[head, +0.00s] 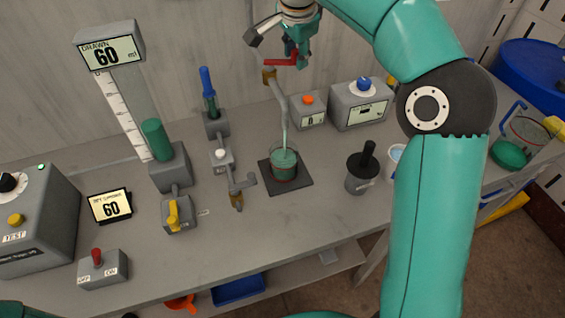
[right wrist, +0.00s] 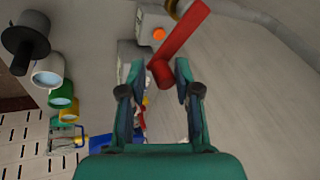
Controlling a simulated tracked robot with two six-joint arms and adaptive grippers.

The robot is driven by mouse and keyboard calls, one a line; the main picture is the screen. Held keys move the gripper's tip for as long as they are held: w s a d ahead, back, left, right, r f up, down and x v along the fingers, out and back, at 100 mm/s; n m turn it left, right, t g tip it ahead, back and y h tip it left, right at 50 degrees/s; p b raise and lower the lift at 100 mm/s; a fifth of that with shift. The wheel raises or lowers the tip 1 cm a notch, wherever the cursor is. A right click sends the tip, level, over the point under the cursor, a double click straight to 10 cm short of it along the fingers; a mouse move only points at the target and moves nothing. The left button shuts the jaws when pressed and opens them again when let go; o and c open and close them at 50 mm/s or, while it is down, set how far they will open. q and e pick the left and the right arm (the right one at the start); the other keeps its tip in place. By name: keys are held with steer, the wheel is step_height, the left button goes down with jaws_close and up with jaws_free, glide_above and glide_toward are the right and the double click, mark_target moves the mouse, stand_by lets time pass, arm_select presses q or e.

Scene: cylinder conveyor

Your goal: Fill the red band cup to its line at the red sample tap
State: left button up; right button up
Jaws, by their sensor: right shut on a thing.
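The red tap handle (head: 283,63) sits at the top of the red sample tap (head: 276,88), whose spout points down. My right gripper (head: 293,50) is at the handle. In the right wrist view, the red handle (right wrist: 182,42) has its end between the fingers of my right gripper (right wrist: 158,80), which is shut on it. A thin pale stream (head: 285,135) runs from the spout into a clear cup (head: 284,166) holding green liquid. The cup stands upright on a dark square pad (head: 297,184). A reddish band shows low on it; the level against its line is too small to tell. My left gripper is out of view.
A grey box with an orange button (head: 308,107) and one with a blue knob (head: 360,102) stand right of the tap. A black-handled pot (head: 360,168) is right of the cup. A valve with a white knob (head: 221,158) is left of it.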

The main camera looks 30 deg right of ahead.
steer(key=shift+w+d+n+y+p, duration=0.4)
steer(key=shift+n+p, duration=0.15)
steer(key=shift+n, duration=0.45)
steer(key=shift+w+d+n+t+y+p, duration=0.15)
steer(key=shift+w+n+y+p, duration=0.1)
steer(key=shift+n+p, duration=0.3)
steer(key=shift+w+d+n+t+y+p, duration=0.15)
steer(key=shift+w+n+p, duration=0.15)
steer(key=shift+n, duration=0.35)
steer(key=o, duration=1.2)
steer(key=shift+f, duration=0.1)
steer(key=o, duration=0.7)
steer(key=shift+r, duration=0.2)
step_height(320, 180, up, 9)
steer(key=p, duration=0.8)
steer(key=shift+f, duration=0.1)
